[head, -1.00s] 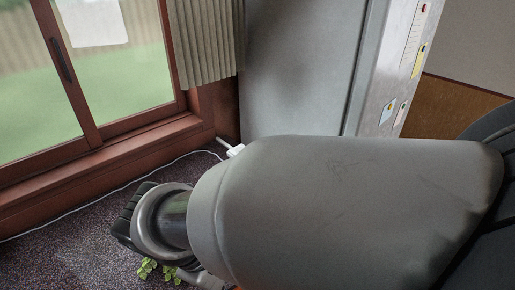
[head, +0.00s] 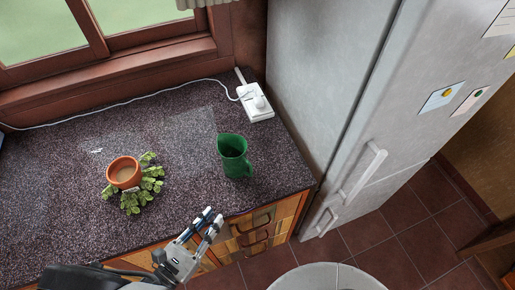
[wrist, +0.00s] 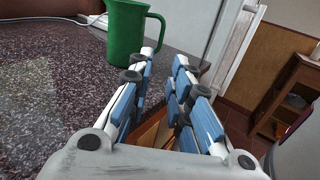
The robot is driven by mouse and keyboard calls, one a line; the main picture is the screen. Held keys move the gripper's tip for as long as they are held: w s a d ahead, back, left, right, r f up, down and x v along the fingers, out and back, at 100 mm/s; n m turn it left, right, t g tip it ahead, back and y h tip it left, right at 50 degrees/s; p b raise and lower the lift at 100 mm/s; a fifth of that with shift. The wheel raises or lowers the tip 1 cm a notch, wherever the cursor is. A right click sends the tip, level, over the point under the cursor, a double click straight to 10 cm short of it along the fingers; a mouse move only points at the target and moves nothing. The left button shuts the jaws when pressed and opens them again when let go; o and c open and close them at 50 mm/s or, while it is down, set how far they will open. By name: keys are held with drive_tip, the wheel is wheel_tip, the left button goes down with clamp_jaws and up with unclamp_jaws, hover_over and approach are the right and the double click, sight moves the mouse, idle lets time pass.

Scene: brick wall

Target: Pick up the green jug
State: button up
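The green jug (head: 234,156) stands upright on the dark speckled countertop (head: 70,226), near its front edge and left of the fridge. In the wrist view the jug (wrist: 126,30) is ahead and to the left, with its handle on the right side. My gripper (head: 214,217) is in front of the counter edge, below the jug in the head view, and apart from it. In the wrist view the fingers (wrist: 165,72) have a gap between them with nothing in it.
A plant pot (head: 124,172) with green leaves sits left of the jug. A white power strip (head: 256,102) with a cable lies behind it, by the fridge (head: 310,70). Cabinet fronts (head: 255,232) are below the counter. A wooden shelf (wrist: 290,95) stands at the right.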

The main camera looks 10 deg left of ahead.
drive_tip(key=b, duration=0.2)
approach(236, 168)
drive_tip(key=d, duration=0.1)
drive_tip(key=w+d, duration=0.1)
drive_tip(key=d, duration=0.1)
drive_tip(key=w+d+r, duration=0.1)
drive_tip(key=d, duration=0.1)
drive_tip(key=shift+w+d, duration=0.25)
drive_tip(key=x, duration=0.4)
drive_tip(key=shift+d+f+b, duration=0.25)
drive_tip(key=shift+f+b, duration=0.05)
drive_tip(key=shift+w+d, duration=0.15)
drive_tip(key=shift+w, duration=0.3)
drive_tip(key=shift+r, duration=0.1)
drive_tip(key=shift+c, duration=0.5)
clamp_jaws()
